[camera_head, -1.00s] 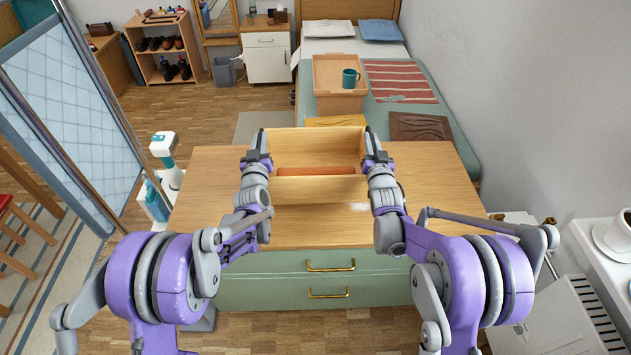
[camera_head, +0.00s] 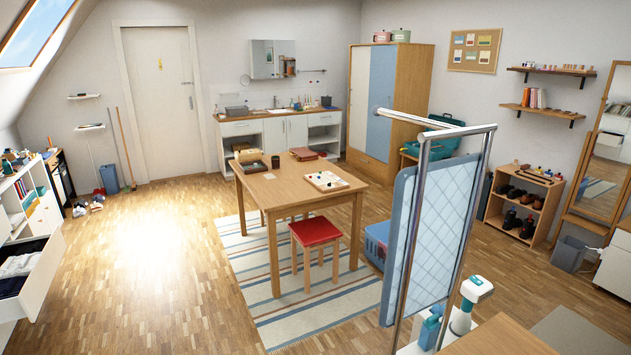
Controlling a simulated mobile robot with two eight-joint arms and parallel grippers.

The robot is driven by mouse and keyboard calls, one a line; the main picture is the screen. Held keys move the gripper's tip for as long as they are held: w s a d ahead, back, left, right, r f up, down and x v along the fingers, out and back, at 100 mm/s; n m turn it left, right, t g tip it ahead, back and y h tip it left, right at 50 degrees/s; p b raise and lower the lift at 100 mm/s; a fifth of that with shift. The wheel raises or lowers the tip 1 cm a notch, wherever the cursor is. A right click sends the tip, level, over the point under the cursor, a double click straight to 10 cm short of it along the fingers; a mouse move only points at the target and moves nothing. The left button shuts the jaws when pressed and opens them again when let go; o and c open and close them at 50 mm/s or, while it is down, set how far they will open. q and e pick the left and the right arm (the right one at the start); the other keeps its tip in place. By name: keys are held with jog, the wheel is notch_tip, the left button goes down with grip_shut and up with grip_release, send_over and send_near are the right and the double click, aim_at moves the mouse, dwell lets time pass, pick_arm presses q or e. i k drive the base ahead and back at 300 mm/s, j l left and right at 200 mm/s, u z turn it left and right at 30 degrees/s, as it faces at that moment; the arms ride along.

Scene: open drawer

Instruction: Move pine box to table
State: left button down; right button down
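The pine box is not in the view now. A wooden table (camera_head: 283,190) stands on a striped rug in the middle of the room. On it are a typewriter-like case, a brown folded item and a white board with small pieces. A corner of another wooden top (camera_head: 497,338) shows at the bottom right. Neither of my grippers is in view.
A red-topped stool (camera_head: 315,231) stands at the table's front side. A blue quilted screen on a metal frame (camera_head: 432,235) stands right of the table. An open white drawer (camera_head: 30,270) juts out at the left. The wooden floor (camera_head: 150,250) left of the rug is clear.

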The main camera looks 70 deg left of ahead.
aim_at(279, 187)
jog(key=k, duration=0.9)
jog(key=k+u, duration=0.4)
jog(key=i+j+u, duration=0.1)
jog(key=u, duration=2.45)
jog(key=i+l, duration=0.35)
jog(key=i, duration=0.2)
jog(key=i+l, duration=0.4)
jog(key=i, duration=0.15)
jog(key=j+u, duration=0.05)
